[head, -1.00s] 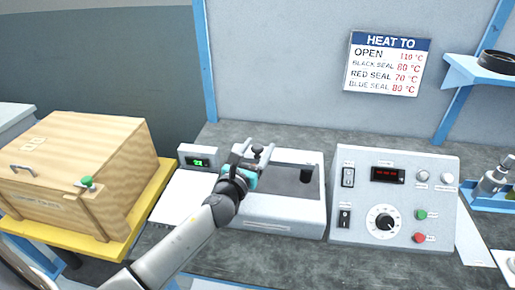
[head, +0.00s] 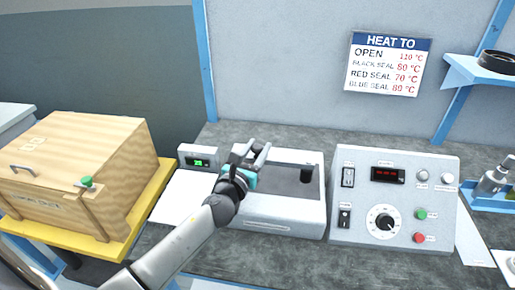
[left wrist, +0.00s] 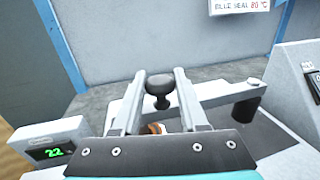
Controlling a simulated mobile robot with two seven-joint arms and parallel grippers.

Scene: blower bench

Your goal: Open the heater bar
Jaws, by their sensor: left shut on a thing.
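The heater bar device (head: 285,208) is a pale grey box on the bench. A light grey bar (left wrist: 225,97) runs along it to a black post (left wrist: 247,108) at the right, which also shows in the head view (head: 307,174). A black knob (left wrist: 158,84) stands at the bar's left end. My left gripper (head: 253,150) is shut on this knob, with one finger on each side of it in the left wrist view (left wrist: 160,74). The fingers mostly hide the knob in the head view. My right gripper is not in view.
A control panel (head: 394,198) with dial, switches and red display stands to the right. A small green display (head: 199,162) reading about 22 is at the left. A wooden box (head: 75,165) sits on a yellow-edged stand. A heating sign (head: 388,64) hangs behind.

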